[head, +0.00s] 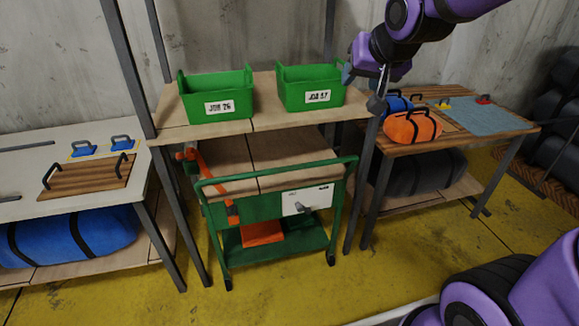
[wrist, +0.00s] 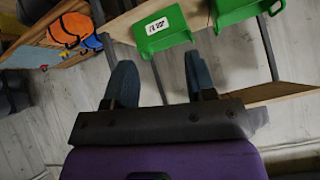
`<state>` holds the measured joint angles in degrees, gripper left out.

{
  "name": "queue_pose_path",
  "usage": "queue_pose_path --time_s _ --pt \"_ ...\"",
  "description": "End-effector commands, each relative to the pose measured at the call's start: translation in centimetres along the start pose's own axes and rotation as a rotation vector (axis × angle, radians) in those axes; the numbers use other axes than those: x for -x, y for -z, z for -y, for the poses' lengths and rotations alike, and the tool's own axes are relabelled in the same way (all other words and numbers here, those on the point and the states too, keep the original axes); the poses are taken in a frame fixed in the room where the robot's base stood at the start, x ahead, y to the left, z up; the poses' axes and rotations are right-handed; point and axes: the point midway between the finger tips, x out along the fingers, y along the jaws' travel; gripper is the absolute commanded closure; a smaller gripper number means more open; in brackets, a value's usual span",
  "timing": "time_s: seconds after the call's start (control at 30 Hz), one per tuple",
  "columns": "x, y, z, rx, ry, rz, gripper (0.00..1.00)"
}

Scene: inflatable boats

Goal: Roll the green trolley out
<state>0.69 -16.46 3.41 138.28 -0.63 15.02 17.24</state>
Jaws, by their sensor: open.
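The green trolley (head: 236,253) stands on the yellow floor under the shelf rack in the head view. Its tubular push handle (head: 270,172) faces me, and castors show at its front. An orange bin sits on its lower deck, and a white panel and an orange tool are at its upper part. My gripper (head: 362,92) is above and to the right of the trolley, near the right green crate. In the wrist view its two fingers (wrist: 160,85) are apart with nothing between them. The trolley's rear is hidden under the shelf.
Two green crates, a left one (head: 217,97) and a right one (head: 311,88), stand on the shelf (head: 205,130) above the trolley. A rack post (head: 361,190) is close to the trolley's right side. Benches flank it: left (head: 20,210), right (head: 400,148). Yellow floor in front is clear.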

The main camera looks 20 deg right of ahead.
Motion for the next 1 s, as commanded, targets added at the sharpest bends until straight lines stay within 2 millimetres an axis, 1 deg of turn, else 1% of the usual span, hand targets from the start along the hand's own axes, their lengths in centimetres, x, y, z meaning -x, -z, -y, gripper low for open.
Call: queue_pose_path --time_s 0.03,0.2,0.37,0.4,0.47,0.5,0.63,0.77,0.8,1.0 --pt "-1.9 0.7 0.4 -0.022 0.009 -0.014 0.49" --pt "-7.3 2.9 1.8 -0.104 0.058 -0.094 0.49" --pt "-12.5 4.3 3.0 -0.187 0.115 -0.163 0.49" --pt "-13.8 4.5 3.2 -0.21 0.13 -0.178 0.49" --pt "-15.7 4.8 3.6 -0.243 0.154 -0.203 0.49" --pt "-17.0 4.9 3.9 -0.266 0.171 -0.218 0.49" --pt "-21.1 4.9 4.5 -0.343 0.228 -0.267 0.49" --pt "-25.1 4.4 5.0 -0.423 0.287 -0.313 0.49" --pt "-26.3 4.2 5.2 -0.45 0.307 -0.326 0.49" --pt "-31.9 2.3 5.6 -0.583 0.405 -0.391 0.49"
